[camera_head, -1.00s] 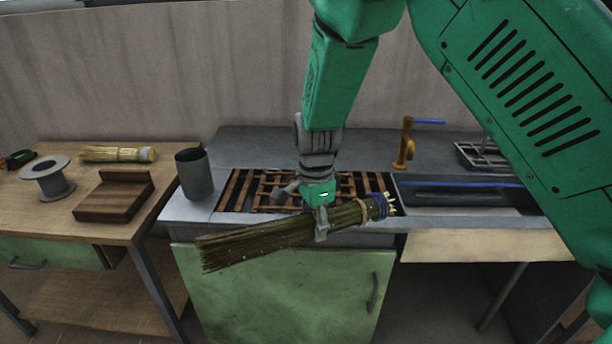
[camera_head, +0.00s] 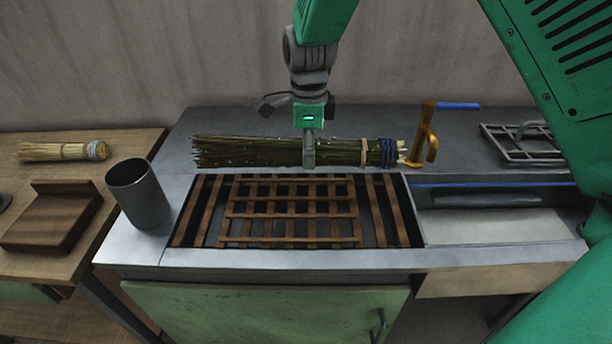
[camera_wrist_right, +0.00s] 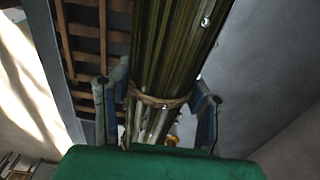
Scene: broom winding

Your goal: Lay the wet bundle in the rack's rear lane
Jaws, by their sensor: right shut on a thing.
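The wet bundle (camera_head: 245,152) is a long sheaf of dark green-brown stalks with water drops on it. It has a tan tie and a blue binding near its right end. It lies level, left to right, along the rear edge of the wooden-slatted rack (camera_head: 290,215) in the head view. My right gripper (camera_head: 309,153) comes from above and is shut around the bundle's middle. In the right wrist view the bundle (camera_wrist_right: 172,45) runs between the two fingers (camera_wrist_right: 158,105). I cannot tell whether it touches the rack or hangs just above. My left gripper is not in view.
A dark metal cup (camera_head: 140,195) stands left of the rack. An orange tap with a blue lever (camera_head: 425,135) stands close to the bundle's right end. A sink (camera_head: 490,225) is at right. A wooden block (camera_head: 55,215) and pale brush (camera_head: 65,151) lie on the left table.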

